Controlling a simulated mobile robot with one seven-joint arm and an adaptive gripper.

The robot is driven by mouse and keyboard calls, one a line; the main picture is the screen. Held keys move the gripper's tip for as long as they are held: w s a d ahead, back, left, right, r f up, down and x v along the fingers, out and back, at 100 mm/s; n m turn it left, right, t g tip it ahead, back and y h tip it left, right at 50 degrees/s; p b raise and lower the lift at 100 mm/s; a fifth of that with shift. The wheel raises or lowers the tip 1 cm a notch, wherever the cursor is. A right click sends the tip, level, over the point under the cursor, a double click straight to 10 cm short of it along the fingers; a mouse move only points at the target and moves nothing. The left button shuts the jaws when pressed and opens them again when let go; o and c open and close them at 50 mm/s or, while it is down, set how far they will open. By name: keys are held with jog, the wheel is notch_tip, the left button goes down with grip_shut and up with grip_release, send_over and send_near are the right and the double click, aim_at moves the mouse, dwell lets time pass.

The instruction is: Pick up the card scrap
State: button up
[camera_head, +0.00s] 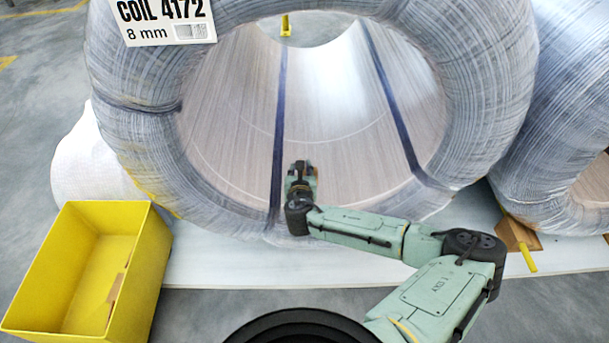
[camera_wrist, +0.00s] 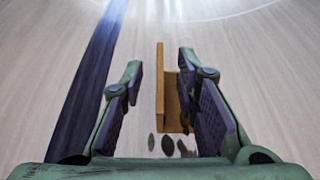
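The card scrap (camera_wrist: 170,100), a tan folded piece with an upright edge, stands on the pale wrapped inner wall of the coil in the wrist view. My gripper (camera_wrist: 161,66) is open, with one finger on each side of the scrap. A clear gap shows on the left; the scrap is nearer the right finger, and I cannot tell if they touch. In the head view my gripper (camera_head: 301,168) is inside the lower part of the bore of the coil (camera_head: 480,100). The scrap cannot be made out clearly there.
Small dark flecks (camera_wrist: 168,146) lie beside the scrap. Dark blue straps (camera_head: 281,120) cross the bore. A yellow bin (camera_head: 152,255) with a brown piece (camera_head: 116,288) inside stands at the lower left. A second coil (camera_head: 560,110) is at the right. A yellow object (camera_head: 285,27) shows beyond the bore.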

jog(key=shift+c, duration=0.5)
grip_shut()
jog(key=shift+r, duration=0.1)
